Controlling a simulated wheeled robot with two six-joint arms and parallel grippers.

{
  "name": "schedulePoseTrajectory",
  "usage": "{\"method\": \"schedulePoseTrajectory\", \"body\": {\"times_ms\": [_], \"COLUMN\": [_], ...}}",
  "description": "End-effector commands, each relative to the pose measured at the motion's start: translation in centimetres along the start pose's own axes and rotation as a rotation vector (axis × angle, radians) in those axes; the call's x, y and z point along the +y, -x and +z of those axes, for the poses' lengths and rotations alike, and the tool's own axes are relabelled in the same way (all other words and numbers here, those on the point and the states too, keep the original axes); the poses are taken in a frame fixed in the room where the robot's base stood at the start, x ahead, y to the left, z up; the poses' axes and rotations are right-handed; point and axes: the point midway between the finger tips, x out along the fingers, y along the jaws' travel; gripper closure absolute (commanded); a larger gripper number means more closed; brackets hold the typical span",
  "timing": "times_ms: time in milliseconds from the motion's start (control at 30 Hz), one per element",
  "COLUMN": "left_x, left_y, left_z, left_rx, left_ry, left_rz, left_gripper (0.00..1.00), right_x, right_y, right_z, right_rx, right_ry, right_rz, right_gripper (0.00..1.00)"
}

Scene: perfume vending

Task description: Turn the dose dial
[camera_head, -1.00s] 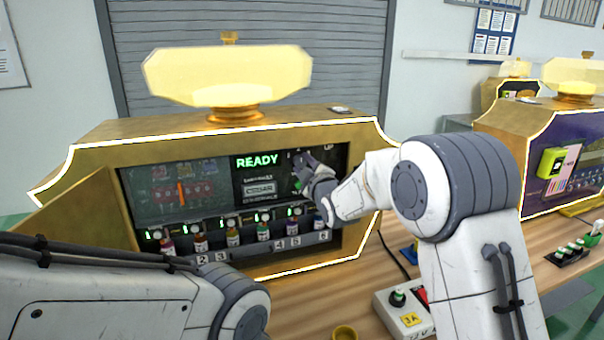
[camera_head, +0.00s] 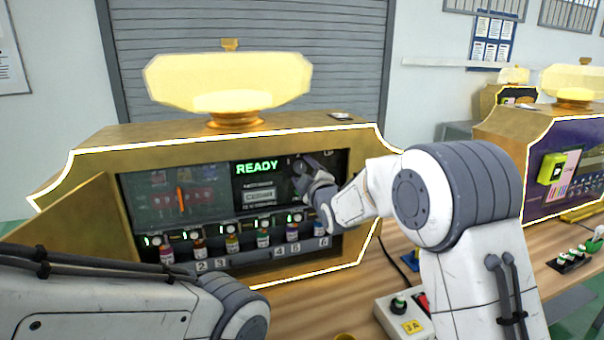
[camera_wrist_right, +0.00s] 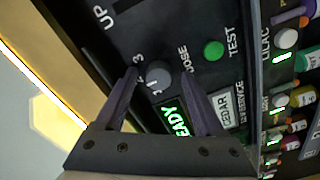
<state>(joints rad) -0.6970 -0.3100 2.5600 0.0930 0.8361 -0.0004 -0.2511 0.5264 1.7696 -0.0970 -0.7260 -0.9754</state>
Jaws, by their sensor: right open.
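The dose dial (camera_wrist_right: 158,76) is a grey round knob on the dark panel in the right wrist view, beside the printed word DOSE and the digits around it. My right gripper (camera_wrist_right: 160,85) is open, with one dark finger on each side of the dial. Whether the fingers touch it I cannot tell. In the head view my right gripper (camera_head: 300,174) is at the panel's upper right, and its wrist hides the dial. My left arm comes in at the lower left, but its gripper is out of view.
A green TEST button (camera_wrist_right: 213,50) sits close to the dial. The READY display (camera_head: 257,167) is lit green. Several small bottles (camera_head: 263,238) stand in a row below the panel. A control box (camera_head: 404,315) with a green button is on the table at the front.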

Motion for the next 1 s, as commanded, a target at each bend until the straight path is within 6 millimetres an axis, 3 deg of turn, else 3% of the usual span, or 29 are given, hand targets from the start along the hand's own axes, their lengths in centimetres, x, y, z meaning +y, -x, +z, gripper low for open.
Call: {"method": "schedulePoseTrajectory", "body": {"times_ms": [167,633,1000], "left_x": [0.0,-0.1,-0.1], "left_y": [-0.3,-2.0,-2.1], "left_z": [0.0,0.1,0.1], "left_rx": [0.000,0.000,0.000], "left_ry": [0.000,0.000,0.000], "left_rz": [0.000,0.000,0.000], "left_gripper": [1.00,1.00,1.00], "right_x": [0.0,-0.1,0.0], "right_y": [1.1,9.4,10.6], "right_z": [0.1,0.0,0.0], "right_rx": [-0.001,0.000,0.000], "right_ry": [0.000,0.000,0.000], "right_rz": [0.001,0.001,-0.001], "right_gripper": [0.29,0.29,0.29]}}
